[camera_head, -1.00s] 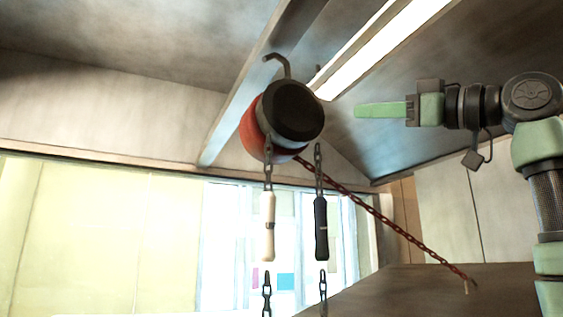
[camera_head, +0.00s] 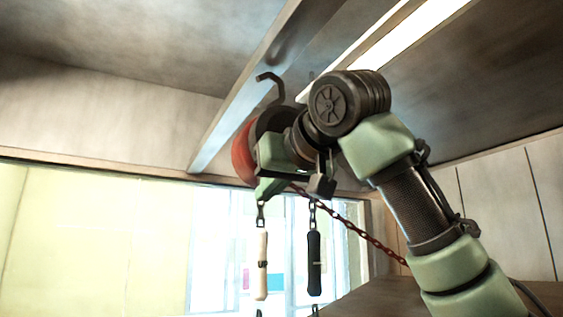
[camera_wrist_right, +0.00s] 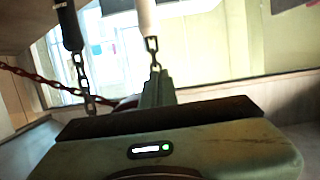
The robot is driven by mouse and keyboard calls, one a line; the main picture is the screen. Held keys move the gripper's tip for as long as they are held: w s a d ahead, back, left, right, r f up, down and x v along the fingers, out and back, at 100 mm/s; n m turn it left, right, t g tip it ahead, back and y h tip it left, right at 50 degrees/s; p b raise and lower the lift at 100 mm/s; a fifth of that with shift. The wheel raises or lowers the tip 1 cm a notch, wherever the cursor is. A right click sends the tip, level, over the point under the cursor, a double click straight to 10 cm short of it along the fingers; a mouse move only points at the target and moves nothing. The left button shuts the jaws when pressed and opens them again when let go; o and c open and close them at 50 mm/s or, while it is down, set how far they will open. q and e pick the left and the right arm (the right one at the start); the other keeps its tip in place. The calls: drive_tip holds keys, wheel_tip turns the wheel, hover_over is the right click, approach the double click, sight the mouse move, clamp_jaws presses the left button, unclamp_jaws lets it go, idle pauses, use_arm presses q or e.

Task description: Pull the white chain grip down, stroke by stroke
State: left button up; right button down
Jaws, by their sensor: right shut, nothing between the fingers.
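The white chain grip (camera_head: 262,266) hangs upright on its chain below the hoist, left of the black chain grip (camera_head: 314,263). Both also show at the top of the right wrist view, white (camera_wrist_right: 147,18) and black (camera_wrist_right: 68,24). My right gripper (camera_head: 266,189) is in front of the hoist, above the white grip, its fingers close to the chain there. In the wrist view its fingers (camera_wrist_right: 158,90) are shut, near that chain (camera_wrist_right: 153,50); I cannot tell whether they touch it. It holds nothing. My left gripper is not in view.
The red and black hoist (camera_head: 243,152) hangs from a dark hook (camera_head: 270,78) near the ceiling beam (camera_head: 245,85), mostly hidden by my right arm. A red chain (camera_head: 365,232) slants down to the right behind the arm. Bright windows stand behind.

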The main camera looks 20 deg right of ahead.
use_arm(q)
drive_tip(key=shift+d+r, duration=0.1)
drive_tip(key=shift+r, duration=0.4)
use_arm(e)
drive_tip(key=shift+w+f, duration=0.25)
drive_tip(key=shift+f, duration=0.85)
drive_tip(key=shift+w+f, duration=0.2)
drive_tip(key=shift+f, duration=0.85)
